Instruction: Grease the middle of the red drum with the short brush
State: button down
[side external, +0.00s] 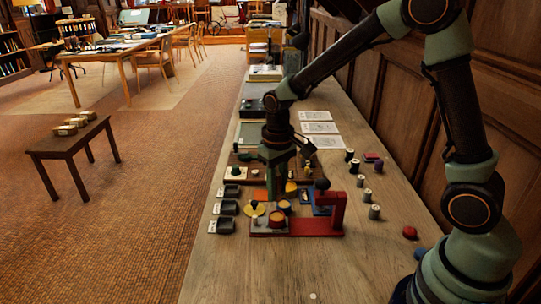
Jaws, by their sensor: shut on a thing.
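My gripper (275,182) points down over the crowded boards on the bench. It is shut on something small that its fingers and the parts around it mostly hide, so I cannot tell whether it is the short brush.
A red bracket (324,224) rises just right of the round pieces. Dark trays (227,208) line the bench's left edge. Several small cylinders (375,212) and a red knob (409,232) stand to the right. White sheets (319,128) lie behind. The near bench (260,275) is mostly clear.

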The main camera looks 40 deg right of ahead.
aim_at(277, 201)
jog(key=shift+f, duration=2.25)
jog(key=shift+f, duration=0.7)
dwell(0.7)
jog(key=shift+s+a, duration=0.15)
jog(key=shift+s, duration=0.1)
dwell(0.3)
jog(key=shift+w+d+r, duration=0.1)
jog(key=shift+w+d, duration=0.15)
jog(key=shift+w, duration=0.1)
dwell(1.4)
jog(key=shift+s+a, duration=0.25)
dwell(1.8)
